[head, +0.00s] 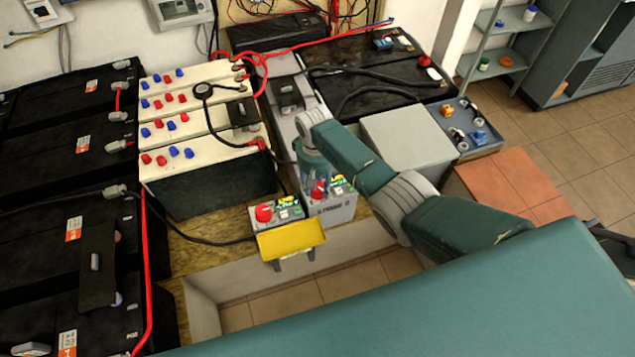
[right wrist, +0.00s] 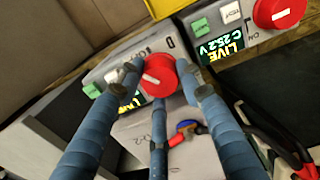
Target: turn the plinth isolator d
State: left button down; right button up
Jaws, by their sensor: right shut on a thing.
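The isolator being gripped is a grey box (head: 336,213) at the middle of the head view, with a red rotary knob (head: 318,191) and a lit LIVE display. In the right wrist view its red knob (right wrist: 158,76) has a white mark and sits between my fingers. My right gripper (head: 314,172) comes down from above with its three blue fingers shut around this knob. The fingers hide part of the box face and display. The box's lettering is too small or turned to read surely. My left gripper is not in view.
A similar isolator box with its own red knob (head: 264,213) stands close on the left; its display (right wrist: 221,46) reads LIVE C 252 V. A yellow flap (head: 291,239) is in front of it. Batteries with cables (head: 205,185) stand left. An open gap (head: 300,296) shows floor in front.

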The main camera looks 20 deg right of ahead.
jog(key=m, duration=0.3)
jog(key=shift+a+m+p, duration=0.1)
jog(key=shift+m+p, duration=0.2)
jog(key=shift+p, duration=0.1)
jog(key=shift+m, duration=1.7)
jog(key=o, duration=0.9)
jog(key=shift+c, duration=0.2)
jog(key=shift+r, duration=0.1)
notch_tip(320, 180, up, 12)
jog(key=shift+a, duration=0.1)
